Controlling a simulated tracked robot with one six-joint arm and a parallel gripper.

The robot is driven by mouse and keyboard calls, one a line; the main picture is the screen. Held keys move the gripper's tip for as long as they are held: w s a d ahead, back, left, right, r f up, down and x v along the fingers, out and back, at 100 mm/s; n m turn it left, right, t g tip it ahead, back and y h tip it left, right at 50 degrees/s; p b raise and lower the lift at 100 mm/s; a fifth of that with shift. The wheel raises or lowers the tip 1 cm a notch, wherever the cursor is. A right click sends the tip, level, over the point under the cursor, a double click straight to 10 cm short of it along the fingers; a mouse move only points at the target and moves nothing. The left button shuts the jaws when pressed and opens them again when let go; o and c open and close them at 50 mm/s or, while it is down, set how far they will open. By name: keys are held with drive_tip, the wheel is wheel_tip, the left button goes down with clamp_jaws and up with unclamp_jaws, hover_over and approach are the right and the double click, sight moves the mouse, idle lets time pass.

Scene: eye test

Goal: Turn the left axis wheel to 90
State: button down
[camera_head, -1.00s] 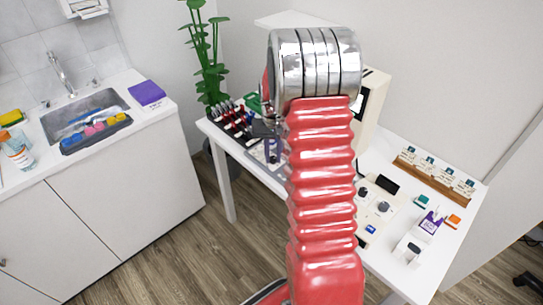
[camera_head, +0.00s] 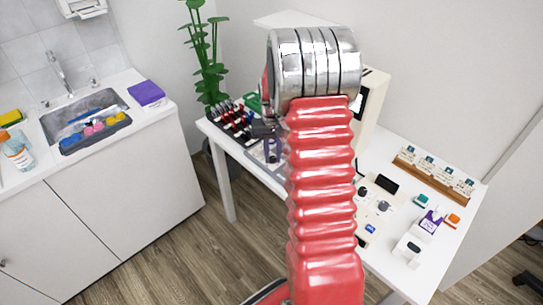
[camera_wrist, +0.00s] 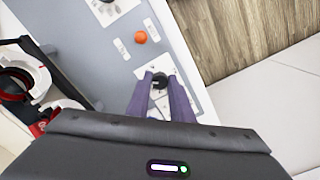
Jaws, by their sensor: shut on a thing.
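In the wrist view, a small dark round wheel (camera_wrist: 159,82) sits on a white plate on a grey-blue panel (camera_wrist: 185,60). My gripper (camera_wrist: 160,78) has its purple fingers on both sides of this wheel, shut on it. I cannot read the wheel's setting, nor tell from markings whether it is the left one. Another dark knob (camera_wrist: 106,3) shows at the top edge of the wrist view, and an orange knob (camera_wrist: 140,37) lies between. In the head view, my gripper (camera_head: 272,152) points down at the panel, with my red arm covering part of it.
A rack of red and black tools (camera_head: 232,120) stands left of my gripper on the white table (camera_head: 392,262). A beige device (camera_head: 372,108) stands behind my arm. A wooden card holder (camera_head: 436,180) and small items lie at right. The sink counter (camera_head: 110,155) is at left.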

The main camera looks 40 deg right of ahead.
sight(272, 158)
drive_tip(key=shift+w+d+r+n, duration=0.15)
drive_tip(key=shift+w+n, duration=0.05)
drive_tip(key=shift+n, duration=0.8)
idle(1.2)
drive_tip(key=shift+n, duration=1.4)
idle(2.6)
drive_tip(key=c, duration=2)
unclamp_jaws()
drive_tip(key=o, duration=0.4)
drive_tip(key=shift+s, duration=0.1)
drive_tip(key=shift+o, duration=0.2)
wheel_tip(272, 158, up, 14)
drive_tip(key=shift+f, duration=0.25)
